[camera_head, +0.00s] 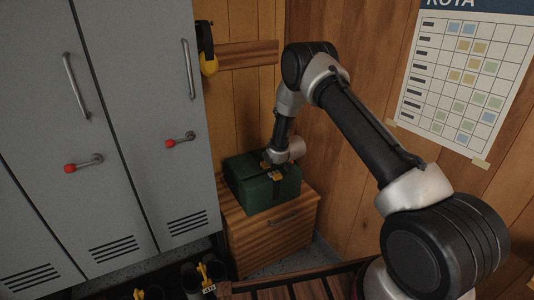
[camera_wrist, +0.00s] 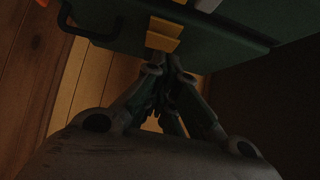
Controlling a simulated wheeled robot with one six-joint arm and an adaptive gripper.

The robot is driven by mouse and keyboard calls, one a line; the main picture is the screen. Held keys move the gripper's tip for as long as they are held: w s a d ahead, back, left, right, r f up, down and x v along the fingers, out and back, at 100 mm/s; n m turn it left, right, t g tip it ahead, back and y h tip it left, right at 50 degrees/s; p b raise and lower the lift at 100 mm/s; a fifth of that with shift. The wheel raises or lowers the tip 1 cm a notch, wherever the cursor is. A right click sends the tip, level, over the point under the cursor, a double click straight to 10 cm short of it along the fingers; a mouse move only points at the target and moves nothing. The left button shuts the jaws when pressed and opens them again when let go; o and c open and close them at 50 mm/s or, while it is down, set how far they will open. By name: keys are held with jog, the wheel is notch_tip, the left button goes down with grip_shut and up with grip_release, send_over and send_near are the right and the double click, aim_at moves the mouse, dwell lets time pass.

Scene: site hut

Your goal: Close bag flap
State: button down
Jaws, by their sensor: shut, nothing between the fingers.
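A dark green bag (camera_head: 262,196) stands on a small wooden cabinet in the corner. A yellow clasp tab (camera_head: 276,177) shows at its front upper edge. My gripper (camera_head: 271,160) is at the top of the bag, and my wrist partly hides that side. In the wrist view the bag (camera_wrist: 220,37) fills the top of the picture, with the yellow tab (camera_wrist: 163,36) in the middle. My gripper (camera_wrist: 165,60) is shut and empty, its tips close by the tab; I cannot tell whether they touch. I cannot tell whether the flap lies fully flat. A dark handle (camera_wrist: 72,30) shows at left.
The wooden cabinet (camera_head: 280,240) stands against the plank walls. Grey lockers (camera_head: 150,130) with red-tipped handles stand close on the left. Yellow ear defenders (camera_head: 208,62) hang above. A slatted bench (camera_head: 300,287) and boots (camera_head: 200,278) are low in front.

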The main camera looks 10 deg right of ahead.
jog(key=shift+s+d+f, duration=0.1)
jog(key=shift+s+f, duration=0.1)
jog(key=shift+f, duration=0.3)
jog(key=shift+s+d+f, duration=0.1)
jog(key=shift+s+f, duration=0.1)
jog(key=shift+f, duration=0.25)
jog(key=v, duration=1.1)
jog(key=s+d+f+g+h, duration=0.2)
jog(key=s+d+f+g, duration=0.15)
jog(key=s+f, duration=0.4)
jog(key=s+d+r+g, duration=0.2)
jog(key=s+r+g, duration=0.2)
jog(key=s, duration=0.4)
jog(key=s+d+r+m, duration=0.1)
jog(key=s+d+r, duration=0.2)
jog(key=s+r, duration=0.7)
jog(key=s+d+r+m+t, duration=0.1)
jog(key=s+d+r, duration=0.1)
jog(key=s+r, duration=0.8)
jog(key=s+d+r+m+t+h, duration=0.1)
jog(key=s+d+r, duration=0.2)
jog(key=s+r, duration=0.7)
notch_tip(320, 180, up, 9)
jog(key=shift+s+d+f+m, duration=0.1)
jog(key=shift+s+d+m, duration=0.2)
jog(key=shift+s, duration=0.05)
